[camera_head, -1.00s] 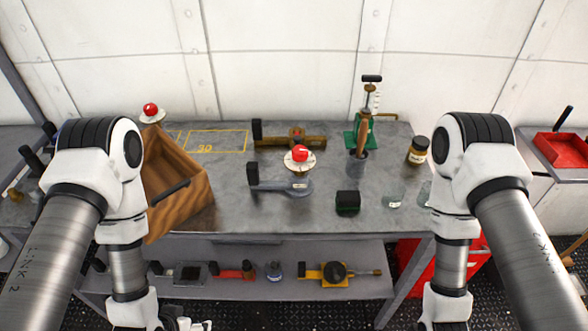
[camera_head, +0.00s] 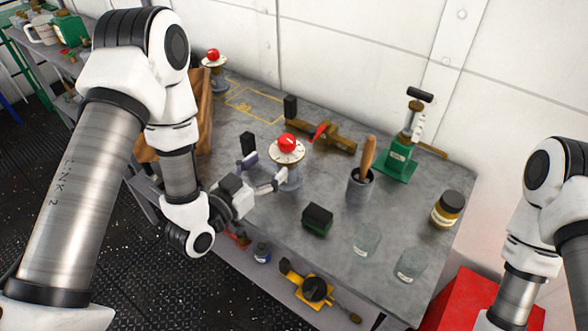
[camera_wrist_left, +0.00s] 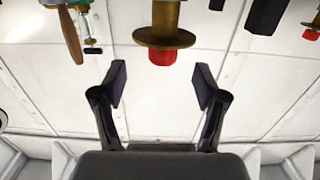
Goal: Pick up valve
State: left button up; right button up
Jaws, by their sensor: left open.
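A brass fitting with a red lever (camera_head: 325,138) lies toward the back of the grey bench and looks like a valve. In front of it stands a post with a white dial and red knob (camera_head: 287,147); I cannot tell which of the two is named valve. My left gripper (camera_head: 264,173) is open and empty, just left of the post, its fingers pointing toward it. In the left wrist view the picture is inverted; the open fingers (camera_wrist_left: 160,88) show below the red-tipped, flanged post (camera_wrist_left: 166,38), with nothing between them. My right gripper is out of view.
A black block (camera_head: 317,220), glass jars (camera_head: 366,243), a cup with a wooden handle (camera_head: 360,185) and a green pump (camera_head: 398,163) stand right of the post. A wooden box (camera_head: 203,115) is partly hidden behind my left arm. The bench's front edge is close by.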

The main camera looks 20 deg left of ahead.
aim_at(281, 146)
pick_arm(q)
jog(key=shift+w+d+r, duration=0.25)
jog(key=shift+d+r, duration=0.05)
jog(key=shift+r, duration=0.1)
jog(key=shift+w+r+t, duration=0.2)
jog(key=shift+r+t, duration=0.1)
jog(key=shift+w+a+r+p, duration=0.1)
jog(key=shift+w+a+p, duration=0.1)
jog(key=shift+w, duration=0.25)
jog(key=shift+w+a+p, duration=0.1)
jog(key=shift+w+a, duration=0.05)
jog(key=shift+w, duration=0.3)
jog(key=p+x, duration=0.1)
jog(key=x, duration=0.2)
jog(key=d+p+x, duration=0.1)
jog(key=x, duration=0.1)
jog(key=shift+w+d, duration=0.1)
jog(key=shift+w, duration=0.25)
jog(key=shift+a+f, duration=0.2)
jog(key=shift+a, duration=0.1)
jog(key=shift+c, duration=0.3)
jog(key=shift+d, duration=0.1)
grip_shut()
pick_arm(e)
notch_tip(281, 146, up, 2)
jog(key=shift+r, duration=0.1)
